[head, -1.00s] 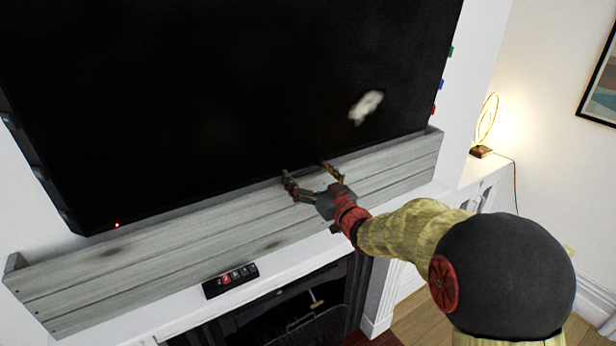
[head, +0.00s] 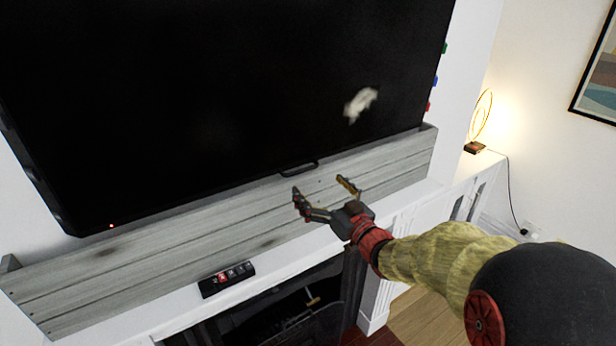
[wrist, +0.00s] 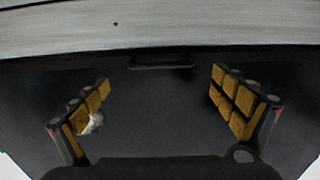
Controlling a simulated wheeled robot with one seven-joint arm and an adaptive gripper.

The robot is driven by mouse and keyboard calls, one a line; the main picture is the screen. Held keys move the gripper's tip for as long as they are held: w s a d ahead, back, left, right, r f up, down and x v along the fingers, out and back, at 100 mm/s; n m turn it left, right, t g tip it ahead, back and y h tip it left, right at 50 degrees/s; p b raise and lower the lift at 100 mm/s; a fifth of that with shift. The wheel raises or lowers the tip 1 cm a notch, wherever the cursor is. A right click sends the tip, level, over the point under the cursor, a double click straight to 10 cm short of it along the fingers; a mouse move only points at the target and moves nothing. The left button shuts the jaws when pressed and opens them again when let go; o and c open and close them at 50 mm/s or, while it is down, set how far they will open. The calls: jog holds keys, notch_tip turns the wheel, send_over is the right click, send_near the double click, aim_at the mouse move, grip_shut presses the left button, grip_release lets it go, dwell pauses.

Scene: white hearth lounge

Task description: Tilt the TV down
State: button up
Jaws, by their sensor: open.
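The TV (head: 210,90) is a large black screen above the mantel, with a small red light at its lower left. A dark handle (head: 299,169) sticks out from the middle of its bottom edge. My gripper (head: 322,188) is open and empty, in front of the grey plank board, below and slightly right of the handle, apart from it. In the wrist view the handle (wrist: 160,66) lies beyond the spread fingertips of my gripper (wrist: 160,82), roughly midway between them. The TV screen (wrist: 150,115) fills the dark area behind.
A grey plank board (head: 180,232) runs along the TV's lower edge. A small black button panel (head: 227,279) with one red button sits on the white mantel below. The fireplace opening (head: 300,310) is beneath. A lit lamp (head: 480,125) stands at the right.

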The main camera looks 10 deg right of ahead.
jog(key=v, duration=0.3)
jog(key=shift+s+d+f, duration=0.1)
jog(key=shift+s, duration=0.15)
